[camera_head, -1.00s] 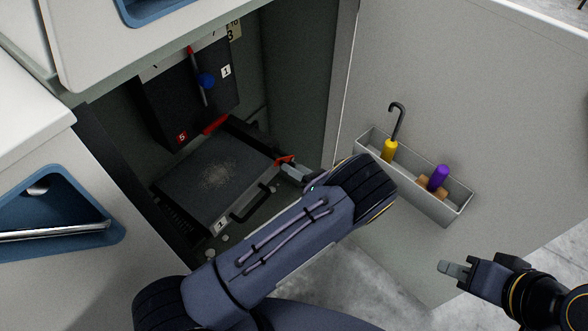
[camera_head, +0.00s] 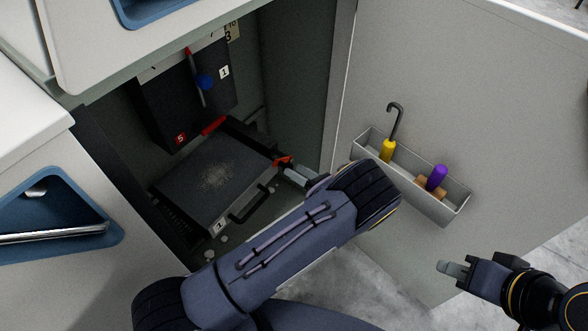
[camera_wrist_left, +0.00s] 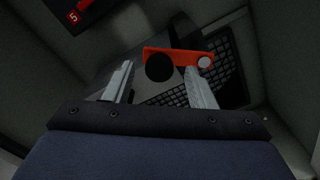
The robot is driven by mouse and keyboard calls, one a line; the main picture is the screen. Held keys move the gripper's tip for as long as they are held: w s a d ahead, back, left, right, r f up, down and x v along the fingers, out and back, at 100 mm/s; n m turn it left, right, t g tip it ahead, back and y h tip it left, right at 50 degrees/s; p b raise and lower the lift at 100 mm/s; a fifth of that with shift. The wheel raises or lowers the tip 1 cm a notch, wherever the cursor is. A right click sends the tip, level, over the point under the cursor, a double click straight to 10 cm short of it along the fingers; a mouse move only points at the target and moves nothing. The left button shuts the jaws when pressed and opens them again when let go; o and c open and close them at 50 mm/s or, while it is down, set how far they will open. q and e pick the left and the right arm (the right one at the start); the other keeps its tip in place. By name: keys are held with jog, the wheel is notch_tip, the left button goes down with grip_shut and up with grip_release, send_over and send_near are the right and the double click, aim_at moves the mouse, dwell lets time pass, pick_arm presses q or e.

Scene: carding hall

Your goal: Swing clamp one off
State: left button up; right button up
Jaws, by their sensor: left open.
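A red clamp bar (camera_head: 284,160) sits at the right edge of a dark tray-like unit (camera_head: 215,178) inside the open cabinet. In the left wrist view the clamp bar (camera_wrist_left: 180,56) has a round black knob and a pale pivot. My left gripper (camera_head: 290,172) is open just to the right of this clamp; in its wrist view the fingers (camera_wrist_left: 160,84) point at the bar, with no grip visible. Another red bar (camera_head: 214,125) shows at the unit's back edge. I cannot tell which clamp is one. My right gripper (camera_head: 452,268) is outside, over the floor; its jaw gap is unclear.
The cabinet door (camera_head: 480,110) carries a bin (camera_head: 440,205) with a yellow-handled hook (camera_head: 389,150) and a purple-handled tool (camera_head: 437,178).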

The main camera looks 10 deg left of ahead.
pick_arm(q)
jog(key=v, duration=0.5)
jog(key=shift+s+d, duration=0.15)
jog(key=shift+d, duration=0.25)
